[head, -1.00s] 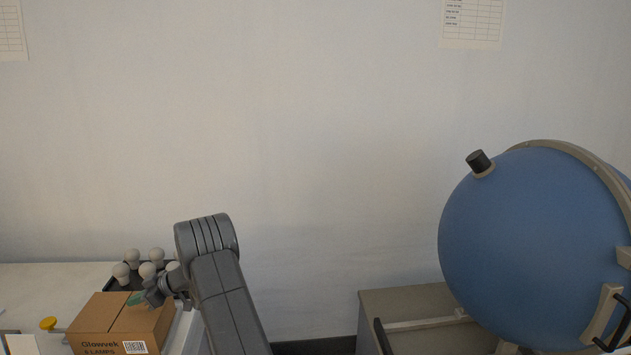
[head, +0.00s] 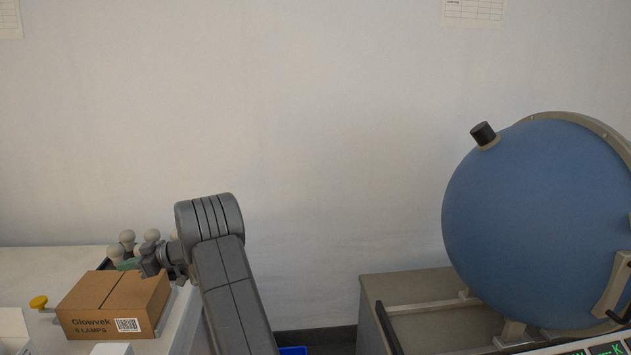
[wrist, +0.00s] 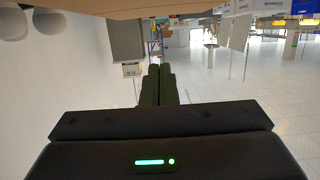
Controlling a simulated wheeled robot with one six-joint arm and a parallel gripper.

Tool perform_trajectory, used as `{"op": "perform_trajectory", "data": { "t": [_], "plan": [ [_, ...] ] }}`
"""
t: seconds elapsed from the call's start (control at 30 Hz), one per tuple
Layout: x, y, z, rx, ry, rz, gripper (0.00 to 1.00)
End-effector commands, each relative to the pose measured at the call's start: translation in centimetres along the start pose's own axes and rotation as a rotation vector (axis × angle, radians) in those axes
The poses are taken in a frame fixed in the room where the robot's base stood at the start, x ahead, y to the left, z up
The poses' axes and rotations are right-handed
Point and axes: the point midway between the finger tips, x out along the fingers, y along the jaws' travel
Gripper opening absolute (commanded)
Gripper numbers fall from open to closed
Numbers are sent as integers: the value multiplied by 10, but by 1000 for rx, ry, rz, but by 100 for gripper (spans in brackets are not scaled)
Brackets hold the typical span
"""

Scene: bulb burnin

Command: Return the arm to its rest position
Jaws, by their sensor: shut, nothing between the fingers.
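My gripper (wrist: 160,70) is shut and empty in the wrist view, its two dark green fingers together. In the head view my gripper (head: 130,264) is small, at the end of my bent grey arm, and appears just above and behind the cardboard lamp box (head: 112,308). Whether it touches anything there I cannot tell. Several white bulbs (head: 127,237) stand in a dark tray just beyond it, partly hidden by it. In the wrist view, pale round bulbs (wrist: 46,20) show at the upper left.
The lamp box stands on a white counter (head: 40,268), near a yellow knob (head: 38,302). A big blue sphere (head: 535,225) in a beige frame stands at the right on a grey-beige base (head: 410,285). A blue bin (head: 292,350) shows low between them.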

Motion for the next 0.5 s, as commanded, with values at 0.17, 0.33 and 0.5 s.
{"op": "perform_trajectory", "data": {
  "t": [0.17, 0.33, 0.5],
  "plan": [
    [-4, 0, 3, 0, 60, 0, 0],
    [-10, 0, 0, -1, 120, 1, 0],
    [-16, 0, -1, 0, 181, 1, 0]
  ]
}}
